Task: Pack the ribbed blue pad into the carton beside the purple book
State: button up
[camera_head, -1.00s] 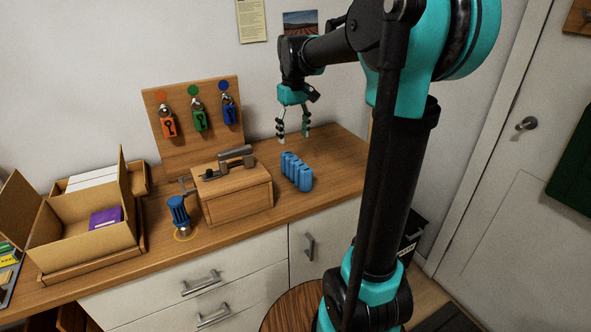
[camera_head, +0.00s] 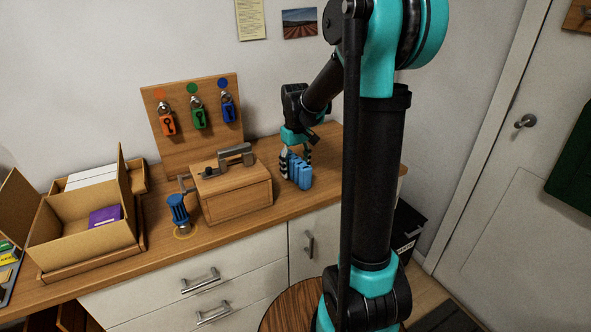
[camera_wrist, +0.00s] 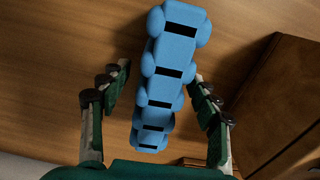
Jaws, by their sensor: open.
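The ribbed blue pad (camera_head: 300,174) stands on the wooden counter, to the right of the wooden box. My gripper (camera_head: 296,156) is low over the pad's far end, pointing down. In the wrist view the blue pad (camera_wrist: 172,75) runs between the two spread fingers of my gripper (camera_wrist: 160,85), with a gap on each side. The fingers are open and hold nothing. The open carton (camera_head: 75,249) stands at the left of the counter with its flaps up. The purple book (camera_head: 105,217) lies inside the carton at its right side.
A wooden box (camera_head: 235,199) with a metal latch stands left of the pad; its edge shows close by in the wrist view (camera_wrist: 285,100). A board with padlocks (camera_head: 197,116) rises behind.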

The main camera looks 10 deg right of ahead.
jog(key=shift+f, duration=0.45)
jog(key=c, duration=1)
jog(key=shift+r, duration=0.1)
jog(key=shift+c, duration=0.2)
